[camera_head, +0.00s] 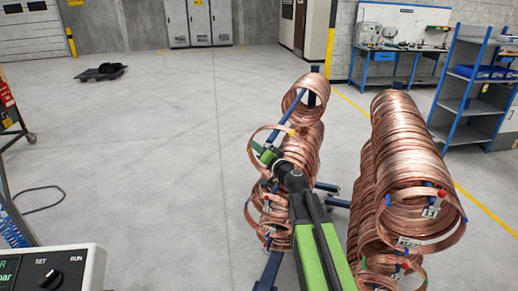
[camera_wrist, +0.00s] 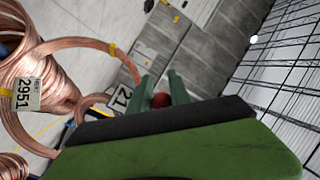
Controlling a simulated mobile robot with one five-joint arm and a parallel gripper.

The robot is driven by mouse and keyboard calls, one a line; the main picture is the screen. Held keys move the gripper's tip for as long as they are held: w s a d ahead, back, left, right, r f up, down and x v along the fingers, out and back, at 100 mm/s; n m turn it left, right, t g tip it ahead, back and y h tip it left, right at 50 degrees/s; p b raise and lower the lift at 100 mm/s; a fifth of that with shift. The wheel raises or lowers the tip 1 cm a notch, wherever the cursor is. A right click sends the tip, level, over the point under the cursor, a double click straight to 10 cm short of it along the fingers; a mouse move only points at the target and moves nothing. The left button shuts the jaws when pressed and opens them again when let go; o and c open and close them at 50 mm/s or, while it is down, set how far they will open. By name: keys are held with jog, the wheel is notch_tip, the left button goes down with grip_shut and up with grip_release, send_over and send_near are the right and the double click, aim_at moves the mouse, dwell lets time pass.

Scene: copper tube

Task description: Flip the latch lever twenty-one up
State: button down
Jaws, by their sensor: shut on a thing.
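In the wrist view a red round knob (camera_wrist: 161,100) sits between the two green fingers of my gripper (camera_wrist: 160,82). The knob looks like the end of latch lever twenty-one; its shaft is hidden. A white tag reading 21 (camera_wrist: 121,98) is just left of the fingers. In the head view my gripper (camera_head: 261,152) is at the front of the left rack of copper coils (camera_head: 307,150), beside a loose copper ring (camera_head: 252,139). The knob does not show clearly there, and I cannot tell the lever's angle.
A second rack of copper coils (camera_head: 405,140) stands close on the right, with numbered tags and a red knob (camera_head: 442,194). A coil tagged 2951 (camera_wrist: 27,94) is near my gripper at left. The floor (camera_head: 150,150) left of the racks is mostly clear. A control box (camera_head: 55,268) is front left.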

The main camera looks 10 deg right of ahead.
jog(key=shift+w+d+r+m+g+y+p, duration=0.5)
jog(key=shift+m+g+p, duration=1.35)
jog(key=shift+p, duration=1.25)
jog(key=shift+w+d+r+m+g+y+p, duration=0.25)
jog(key=shift+w+r+m+g+p, duration=0.3)
jog(key=shift+m+g+p, duration=1.95)
jog(key=shift+w+d+r+m+g+y+p, duration=0.55)
jog(key=shift+g+p, duration=1.1)
jog(key=shift+p, duration=2.1)
jog(key=shift+s+a+r, duration=0.15)
jog(key=shift+s+a, duration=0.05)
jog(key=shift+a, duration=0.05)
jog(key=c, duration=1.3)
grip_release()
jog(key=shift+w+d, duration=0.1)
jog(key=shift+d, duration=0.05)
jog(key=shift+o, duration=0.2)
jog(key=shift+a, duration=0.2)
